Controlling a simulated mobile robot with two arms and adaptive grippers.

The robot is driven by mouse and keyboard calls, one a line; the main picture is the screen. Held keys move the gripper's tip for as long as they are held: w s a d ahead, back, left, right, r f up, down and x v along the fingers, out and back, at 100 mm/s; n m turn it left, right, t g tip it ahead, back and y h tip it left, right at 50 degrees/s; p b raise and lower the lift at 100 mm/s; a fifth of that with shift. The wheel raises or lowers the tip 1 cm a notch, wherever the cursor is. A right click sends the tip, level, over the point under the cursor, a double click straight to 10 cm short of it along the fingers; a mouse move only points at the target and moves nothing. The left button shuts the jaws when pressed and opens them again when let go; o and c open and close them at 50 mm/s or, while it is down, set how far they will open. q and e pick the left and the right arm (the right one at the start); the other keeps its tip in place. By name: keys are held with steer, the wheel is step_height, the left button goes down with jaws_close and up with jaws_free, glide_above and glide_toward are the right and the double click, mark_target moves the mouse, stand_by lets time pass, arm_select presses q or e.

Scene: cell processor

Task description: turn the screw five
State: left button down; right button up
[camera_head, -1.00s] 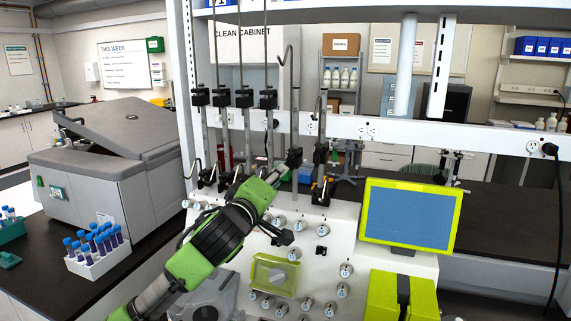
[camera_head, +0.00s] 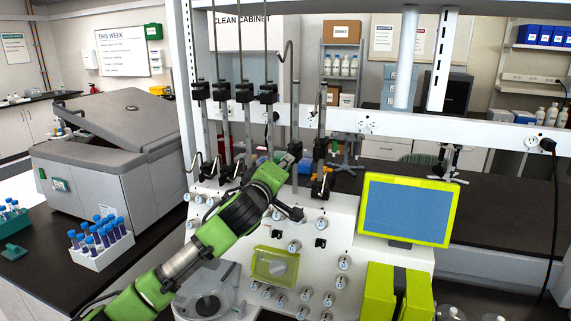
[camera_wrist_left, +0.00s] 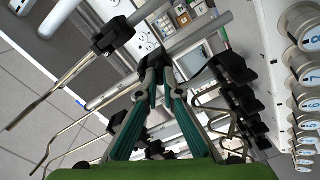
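My left gripper (camera_head: 295,150) is in front of the row of upright metal poles, at the fifth pole (camera_head: 295,100) from the left. I cannot make out a screw between the tips. Black clamps (camera_head: 245,92) sit on the poles to the left. Several numbered white knobs (camera_head: 344,262) stand on the white panel below. In the left wrist view, numbered knobs (camera_wrist_left: 306,30) line the right edge. Which screw is five is not readable. My right gripper is out of view.
A lime-framed screen (camera_head: 405,212) stands to the right of the arm. A grey centrifuge-like box (camera_head: 105,165) and a white rack of blue-capped tubes (camera_head: 100,255) are at the left.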

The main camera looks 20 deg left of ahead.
arm_select(q)
steer(key=shift+f+m, duration=0.1)
steer(key=shift+m, duration=0.2)
steer(key=shift+d+r+m+p, duration=0.1)
steer(key=shift+m+p, duration=0.5)
steer(key=shift+m, duration=2.25)
steer(key=shift+r+m+p, duration=0.1)
steer(key=shift+m+p, duration=0.5)
steer(key=shift+m, duration=2.25)
steer(key=c, duration=2.2)
jaws_free()
steer(key=shift+s, duration=0.1)
